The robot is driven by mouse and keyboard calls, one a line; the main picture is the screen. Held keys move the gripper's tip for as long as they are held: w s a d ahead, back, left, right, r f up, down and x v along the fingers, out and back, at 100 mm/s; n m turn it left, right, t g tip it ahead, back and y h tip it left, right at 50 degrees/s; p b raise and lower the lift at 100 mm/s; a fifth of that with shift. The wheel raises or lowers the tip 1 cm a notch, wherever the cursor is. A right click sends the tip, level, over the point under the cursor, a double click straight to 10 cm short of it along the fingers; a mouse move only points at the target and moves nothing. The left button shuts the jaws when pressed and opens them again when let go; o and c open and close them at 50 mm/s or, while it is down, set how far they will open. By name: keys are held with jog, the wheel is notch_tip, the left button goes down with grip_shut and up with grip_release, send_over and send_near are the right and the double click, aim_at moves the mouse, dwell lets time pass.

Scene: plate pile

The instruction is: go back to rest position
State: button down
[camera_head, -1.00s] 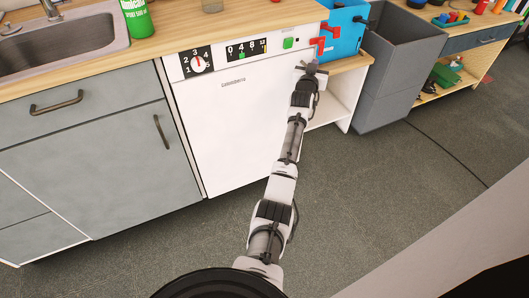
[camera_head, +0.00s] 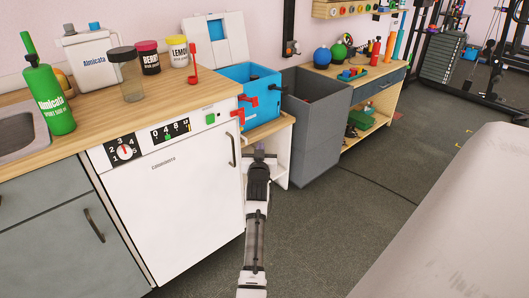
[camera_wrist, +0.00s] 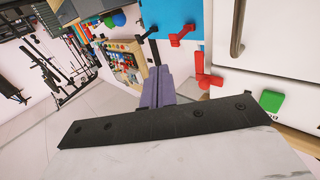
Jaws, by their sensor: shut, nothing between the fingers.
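My gripper (camera_head: 259,151) is at the end of my extended arm, in front of the low white shelf just right of the white dishwasher (camera_head: 185,200). In the wrist view my gripper (camera_wrist: 158,82) shows its two purplish fingers together, with nothing between them. The dishwasher door is closed.
A grey bin (camera_head: 318,118) stands right of the white shelf (camera_head: 283,160). A wooden workbench (camera_head: 345,77) is beyond it. Bottles and jars stand on the wooden counter (camera_head: 170,100). Grey floor at the right is open, beside a pale surface (camera_head: 470,220).

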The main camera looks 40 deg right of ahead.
jog(key=shift+s, duration=0.85)
